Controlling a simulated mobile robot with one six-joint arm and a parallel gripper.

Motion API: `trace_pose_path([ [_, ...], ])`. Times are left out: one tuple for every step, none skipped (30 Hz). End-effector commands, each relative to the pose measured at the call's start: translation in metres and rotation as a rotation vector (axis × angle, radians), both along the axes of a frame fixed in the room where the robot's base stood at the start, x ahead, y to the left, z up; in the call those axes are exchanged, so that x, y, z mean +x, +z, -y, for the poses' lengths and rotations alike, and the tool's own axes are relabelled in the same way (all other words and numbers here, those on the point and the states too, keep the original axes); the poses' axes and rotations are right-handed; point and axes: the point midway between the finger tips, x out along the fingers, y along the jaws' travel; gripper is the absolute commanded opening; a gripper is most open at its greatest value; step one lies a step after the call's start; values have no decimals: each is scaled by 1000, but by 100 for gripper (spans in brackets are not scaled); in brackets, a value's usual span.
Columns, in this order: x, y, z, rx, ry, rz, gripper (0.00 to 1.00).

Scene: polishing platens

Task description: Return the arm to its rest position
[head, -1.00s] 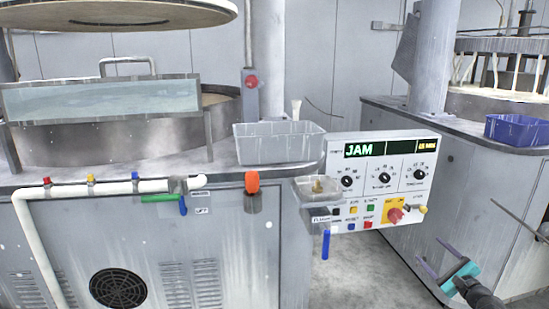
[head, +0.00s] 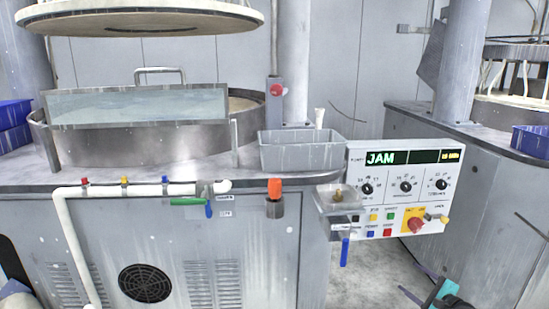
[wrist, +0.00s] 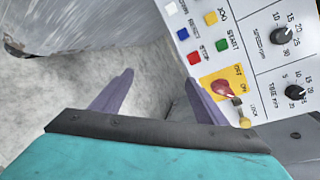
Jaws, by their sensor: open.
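My gripper (wrist: 158,78) is open and empty, its two purple fingers spread apart in front of a teal body in the wrist view. The gripper is below and in front of the control panel (head: 408,155). In the wrist view the panel (wrist: 255,60) stands just beyond the right finger, with its red knob (wrist: 222,88) close to that fingertip. I cannot tell the exact gap.
The panel display reads JAM. A grey bin (head: 300,155) stands on the machine top, and a small clear tray (head: 338,202) juts out left of the panel. A blue crate (head: 530,142) sits on the right machine. Grey floor (head: 370,275) shows between the machines.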

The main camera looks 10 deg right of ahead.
Motion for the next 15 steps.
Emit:
trace_pose_path([
  [4,-5,-23,-18,41,-31,67],
  [5,-12,-36,-33,68,-51,67],
  [7,-20,-55,-53,104,-78,67],
  [7,-27,-68,-68,132,-99,67],
  [7,-33,-82,-83,161,-119,67],
  [7,-42,-100,-105,200,-144,67],
  [6,-48,-114,-121,230,-164,67],
  [5,-55,-127,-137,260,-185,67],
  [2,-64,-145,-161,302,-210,67],
  [0,-70,-158,-178,333,-230,67],
  [-3,-76,-172,-195,366,-249,67],
  [-8,-84,-190,-219,410,-274,67],
  [-11,-90,-203,-237,444,-292,67],
  [-16,-96,-216,-255,478,-311,67],
  [-22,-104,-232,-279,523,-335,67],
])
